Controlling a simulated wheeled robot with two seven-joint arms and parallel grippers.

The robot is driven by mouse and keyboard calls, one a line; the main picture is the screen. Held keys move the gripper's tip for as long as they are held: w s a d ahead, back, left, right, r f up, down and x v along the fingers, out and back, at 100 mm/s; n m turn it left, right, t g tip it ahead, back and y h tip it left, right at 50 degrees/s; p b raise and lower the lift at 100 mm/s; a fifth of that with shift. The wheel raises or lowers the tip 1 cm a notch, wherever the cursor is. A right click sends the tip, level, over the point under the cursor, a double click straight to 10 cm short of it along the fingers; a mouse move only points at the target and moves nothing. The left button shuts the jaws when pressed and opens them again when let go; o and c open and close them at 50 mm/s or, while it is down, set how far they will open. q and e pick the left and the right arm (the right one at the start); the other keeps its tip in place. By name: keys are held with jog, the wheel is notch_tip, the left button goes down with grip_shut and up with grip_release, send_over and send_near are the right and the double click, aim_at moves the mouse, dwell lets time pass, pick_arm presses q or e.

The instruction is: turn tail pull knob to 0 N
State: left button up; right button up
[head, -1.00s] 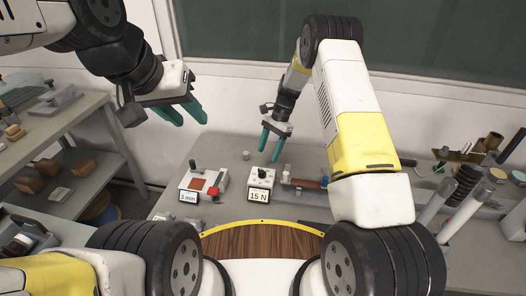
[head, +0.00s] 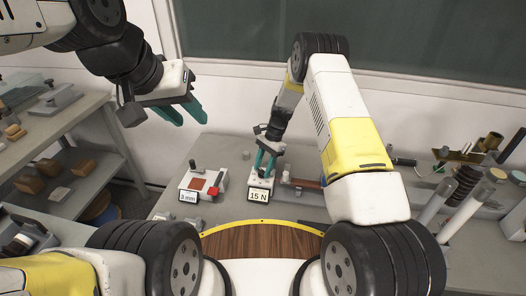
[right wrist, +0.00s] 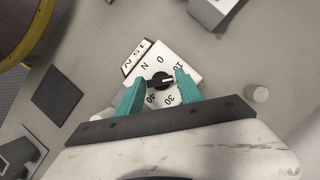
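The tail pull knob (right wrist: 159,81) is a black dial with a pale pointer mark, on a white box with a printed scale of 0, 10, 30 and 40. The box (head: 261,184) stands on the table in the head view, and its label (head: 257,196) reads 15 N. My right gripper (head: 264,164) is over the box from above. My left gripper (head: 190,112) is open and empty, raised above the table at the left.
A white device with a red part (head: 216,188) and a 3 mm label (head: 189,197) stands left of the box. A bar-like fixture (head: 300,184) lies just right of it. Cylinders (head: 465,185) crowd the table's right side.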

grip_shut()
jog(key=shift+n, duration=0.4)
jog(key=n+h, duration=0.1)
jog(key=n, duration=0.1)
jog(key=shift+w+n+g, duration=0.1)
jog(key=shift+n+g, duration=0.3)
jog(key=n+h, duration=0.1)
jog(key=n, duration=0.3)
jog(key=shift+a+n+g+h, duration=0.2)
jog(key=shift+n+g+h, duration=0.1)
jog(key=shift+h, duration=0.1)
jog(key=n+h, duration=0.1)
jog(key=n, duration=0.3)
jog(key=shift+a+h, duration=0.1)
jog(key=shift+h, duration=0.3)
jog(key=shift+n+t+h, duration=0.4)
jog(key=shift+n+h, duration=0.2)
jog(key=shift+n, duration=1.4)
